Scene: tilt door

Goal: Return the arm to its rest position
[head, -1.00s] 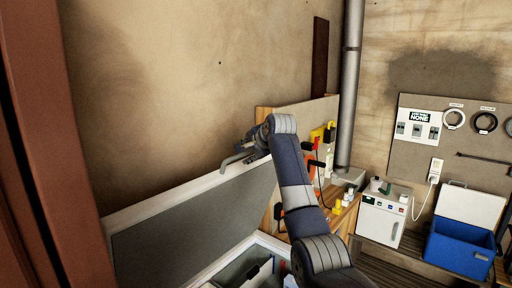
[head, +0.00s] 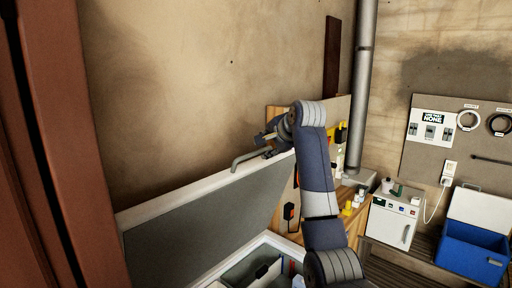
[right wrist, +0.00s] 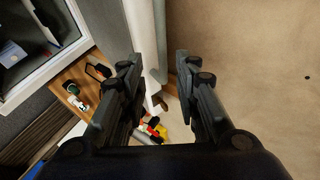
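My right arm reaches up in the head view, with its gripper (head: 268,137) just above and beside the bent grey handle (head: 248,157) on the top edge of the tilt door (head: 205,225). The door is a grey panel with a white frame, standing raised over an open compartment (head: 262,272). In the right wrist view the right gripper's two fingers (right wrist: 160,85) are well apart with nothing held between them. Whether the gripper touches the handle cannot be told from the head view. My left gripper is in neither view.
A grey pipe (head: 363,80) and a wooden workbench (head: 350,222) with small items stand behind the arm. A white appliance (head: 392,222) and a blue bin (head: 472,250) are at the right. A reddish-brown post (head: 65,150) is at the left. Bare wall lies behind the door.

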